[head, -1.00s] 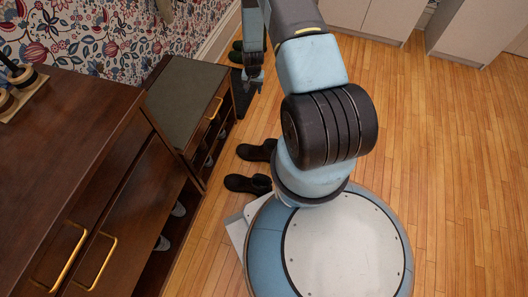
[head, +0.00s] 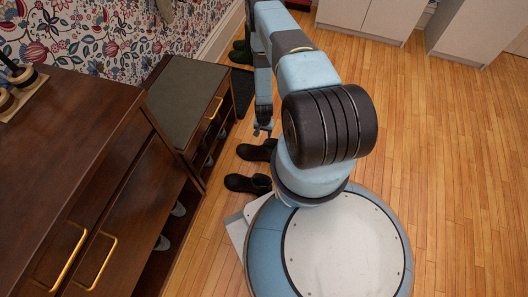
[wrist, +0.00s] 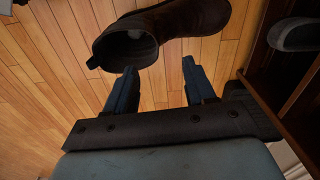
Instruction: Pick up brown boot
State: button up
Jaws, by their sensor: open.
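A dark brown boot (wrist: 185,22) lies at the top of the wrist view, its open shaft facing my gripper. My gripper (wrist: 158,75) is open and empty, its two fingers apart, just short of the shaft opening. In the head view, two dark boots lie on the wooden floor: a farther one (head: 254,151) and a nearer one (head: 246,183), both partly hidden by my arm. My gripper (head: 262,131) hangs just beyond the farther one. I cannot tell for certain which of the two fills the wrist view.
A low bench with shoe shelves (head: 182,105) and a dark wooden cabinet (head: 65,160) stand on the left. A grey shoe (wrist: 295,34) sits on a shelf. Floor on the right is clear.

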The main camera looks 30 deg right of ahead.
aim_at(264, 144)
jog(key=shift+a+f, duration=0.1)
jog(key=shift+f, duration=5.5)
grip_shut()
jog(key=shift+s, duration=0.15)
